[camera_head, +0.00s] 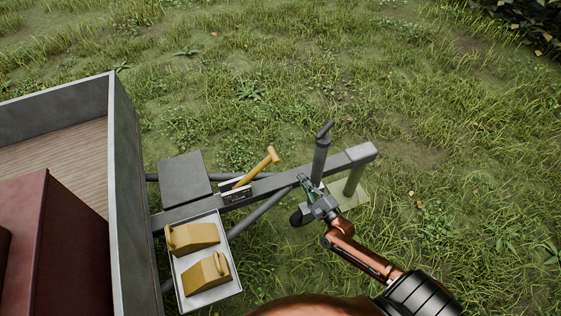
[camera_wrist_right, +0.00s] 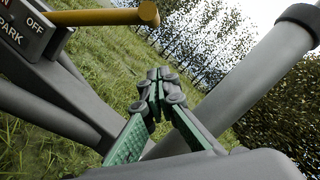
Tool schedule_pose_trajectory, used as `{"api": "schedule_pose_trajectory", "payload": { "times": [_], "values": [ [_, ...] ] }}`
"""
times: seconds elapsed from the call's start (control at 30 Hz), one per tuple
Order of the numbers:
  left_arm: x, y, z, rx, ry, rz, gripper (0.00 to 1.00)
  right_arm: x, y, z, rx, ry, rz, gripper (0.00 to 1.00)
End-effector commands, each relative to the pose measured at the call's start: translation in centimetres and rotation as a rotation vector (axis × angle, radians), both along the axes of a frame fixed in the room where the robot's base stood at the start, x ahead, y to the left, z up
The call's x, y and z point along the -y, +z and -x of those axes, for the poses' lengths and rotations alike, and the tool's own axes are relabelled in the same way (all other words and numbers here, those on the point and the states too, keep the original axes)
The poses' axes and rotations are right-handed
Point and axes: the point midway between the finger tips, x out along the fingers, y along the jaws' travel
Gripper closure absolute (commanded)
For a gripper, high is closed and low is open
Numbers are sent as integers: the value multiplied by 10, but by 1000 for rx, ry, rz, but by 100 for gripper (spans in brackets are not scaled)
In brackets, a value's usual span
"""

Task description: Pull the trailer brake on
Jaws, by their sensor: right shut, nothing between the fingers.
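The brake lever (camera_head: 258,166) is a yellow bar on the trailer's grey drawbar (camera_head: 286,180), leaning up and to the right in the head view. A dark label plate (camera_head: 236,196) sits at its base. In the right wrist view the lever (camera_wrist_right: 100,17) crosses the top left, and the label plate (camera_wrist_right: 27,28) reads OFF and PARK. My right gripper (camera_head: 303,181) is shut and empty beside the grey upright post, to the right of the lever and apart from it. Its green-sided fingers (camera_wrist_right: 157,82) meet in the wrist view. My left gripper is not in view.
The jockey post (camera_head: 321,155) stands on the drawbar close to my right gripper. A support leg (camera_head: 354,179) is near the drawbar's end. A tray (camera_head: 238,288) holds two yellow chocks (camera_head: 194,237). A grey box (camera_head: 185,179) and the trailer wall (camera_head: 125,190) are left. Grass behind is open.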

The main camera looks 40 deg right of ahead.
Motion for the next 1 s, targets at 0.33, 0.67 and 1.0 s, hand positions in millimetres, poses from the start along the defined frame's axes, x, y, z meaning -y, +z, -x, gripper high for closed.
{"api": "schedule_pose_trajectory", "payload": {
  "times": [0.33, 0.67, 1.0],
  "values": [
    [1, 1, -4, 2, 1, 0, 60, 0, 1, -9, 0, 0, 3, 100],
    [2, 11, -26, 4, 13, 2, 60, 2, 6, -68, -2, 0, 4, 100],
    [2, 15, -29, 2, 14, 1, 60, -15, 27, -103, -1, -1, 1, 100]
  ]
}}
